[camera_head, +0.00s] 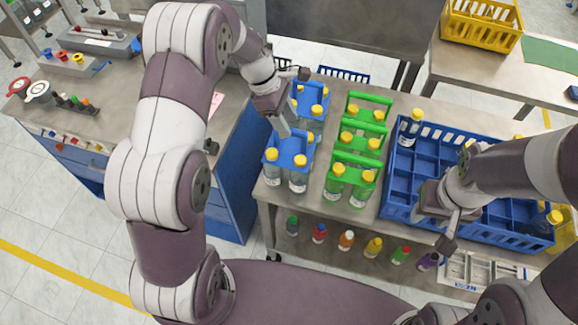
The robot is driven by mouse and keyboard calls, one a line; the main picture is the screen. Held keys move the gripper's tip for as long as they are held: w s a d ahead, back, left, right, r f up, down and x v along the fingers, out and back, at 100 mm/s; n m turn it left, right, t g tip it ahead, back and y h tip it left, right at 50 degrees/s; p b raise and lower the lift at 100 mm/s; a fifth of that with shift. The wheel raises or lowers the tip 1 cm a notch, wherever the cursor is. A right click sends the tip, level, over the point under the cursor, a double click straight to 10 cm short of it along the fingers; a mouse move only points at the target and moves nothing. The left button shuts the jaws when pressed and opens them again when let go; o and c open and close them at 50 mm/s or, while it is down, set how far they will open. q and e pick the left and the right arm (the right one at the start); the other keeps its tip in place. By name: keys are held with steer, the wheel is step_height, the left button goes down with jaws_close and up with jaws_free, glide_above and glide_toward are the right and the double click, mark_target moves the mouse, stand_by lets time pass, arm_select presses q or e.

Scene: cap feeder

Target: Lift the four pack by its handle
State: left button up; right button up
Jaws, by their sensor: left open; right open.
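Blue bottle carriers stand at the left end of the grey table; the front one (291,149) holds clear bottles with yellow caps, and another (312,99) stands behind it. Green carriers (357,159) with yellow-capped bottles stand in a row to their right. Which carrier is the four pack, I cannot tell. My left gripper (295,103) is open above the blue carriers, with a finger close to the front one; contact is unclear, and the gripper hides part of them. My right gripper (436,225) is open and looks empty over the front edge of the blue crate.
The divided blue crate (401,165) fills the table's right side and holds a few bottles. Several colored bottles (346,240) stand on a shelf below the table front. A yellow crate (482,25) sits on the back right table. Another workbench (120,95) is at left.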

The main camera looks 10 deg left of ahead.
mark_target(293, 136)
arm_select(q)
steer(key=x, duration=0.2)
steer(key=p+x, duration=0.1)
steer(key=x, duration=0.2)
steer(key=shift+s+f+p, duration=0.25)
steer(key=shift+f+p, duration=0.05)
steer(key=shift+p, duration=0.05)
steer(key=shift+w+f, duration=0.2)
steer(key=shift+s+r, duration=0.1)
jaws_close()
steer(key=shift+r, duration=0.1)
stand_by(0.6)
